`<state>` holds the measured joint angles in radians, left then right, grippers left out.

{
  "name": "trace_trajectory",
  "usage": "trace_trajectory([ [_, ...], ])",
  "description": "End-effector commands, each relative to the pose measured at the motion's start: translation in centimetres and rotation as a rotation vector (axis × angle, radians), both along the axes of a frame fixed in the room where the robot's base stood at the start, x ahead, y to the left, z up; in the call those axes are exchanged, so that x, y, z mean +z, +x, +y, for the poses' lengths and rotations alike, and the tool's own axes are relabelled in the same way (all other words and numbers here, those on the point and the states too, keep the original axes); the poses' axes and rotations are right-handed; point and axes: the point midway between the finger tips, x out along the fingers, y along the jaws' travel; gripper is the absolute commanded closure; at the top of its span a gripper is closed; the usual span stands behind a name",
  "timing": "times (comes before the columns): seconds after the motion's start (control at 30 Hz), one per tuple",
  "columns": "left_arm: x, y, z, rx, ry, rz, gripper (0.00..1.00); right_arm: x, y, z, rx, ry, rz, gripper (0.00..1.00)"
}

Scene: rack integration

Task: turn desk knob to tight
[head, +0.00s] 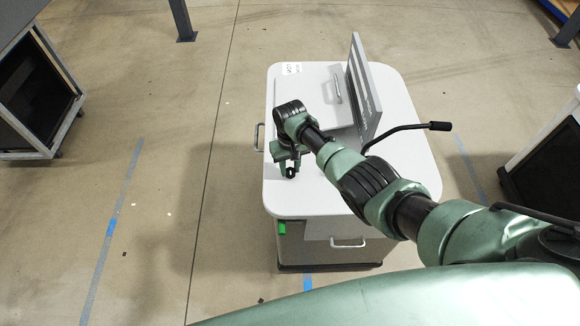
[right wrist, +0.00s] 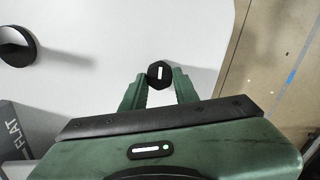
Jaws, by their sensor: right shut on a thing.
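The desk knob (right wrist: 159,75) is a small black piece with a short white mark on its top, seen in the right wrist view on the white desk top. The mark stands nearly upright in that picture. My right gripper (right wrist: 160,82) has its two green fingers on either side of the knob, shut on it. In the head view my right gripper (head: 290,170) is low over the left front part of the white desk (head: 310,203). The knob is hard to tell from the fingers there. My left gripper is not in view.
A grey upright panel (head: 364,85) stands on the desk's back right part. A bent black lever (head: 400,129) reaches over the right side. A handle lies at the back (head: 337,90). Dark cabinets (head: 35,90) stand at far left and right. Floor left of the desk is clear.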

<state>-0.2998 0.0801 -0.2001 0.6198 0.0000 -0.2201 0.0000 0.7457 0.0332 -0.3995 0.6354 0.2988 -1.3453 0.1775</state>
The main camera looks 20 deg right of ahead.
Motion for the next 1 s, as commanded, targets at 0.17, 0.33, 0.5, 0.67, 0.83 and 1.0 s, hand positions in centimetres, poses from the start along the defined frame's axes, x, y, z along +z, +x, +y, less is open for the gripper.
trace_trajectory([
  [0.17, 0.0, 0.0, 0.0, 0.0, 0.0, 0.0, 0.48, 0.4, 0.4, 0.0, 0.001, 0.0, -0.011, 0.48],
  [0.33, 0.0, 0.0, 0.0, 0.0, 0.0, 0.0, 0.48, 0.2, 0.2, 0.0, 0.001, 0.0, -0.006, 0.48],
  [0.5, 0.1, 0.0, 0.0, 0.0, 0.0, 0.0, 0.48, 0.3, 0.2, 0.0, 0.001, 0.0, -0.005, 0.48],
  [0.67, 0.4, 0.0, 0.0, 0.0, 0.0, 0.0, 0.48, 2.1, 0.3, 0.0, 0.002, 0.001, -0.008, 0.48],
  [0.83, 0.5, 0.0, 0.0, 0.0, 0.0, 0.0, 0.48, 4.9, 0.3, 0.0, 0.001, 0.0, -0.01, 0.48],
  [1.0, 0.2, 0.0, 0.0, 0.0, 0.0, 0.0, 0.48, 7.1, 0.3, 0.0, 0.002, 0.0, -0.008, 0.48],
])
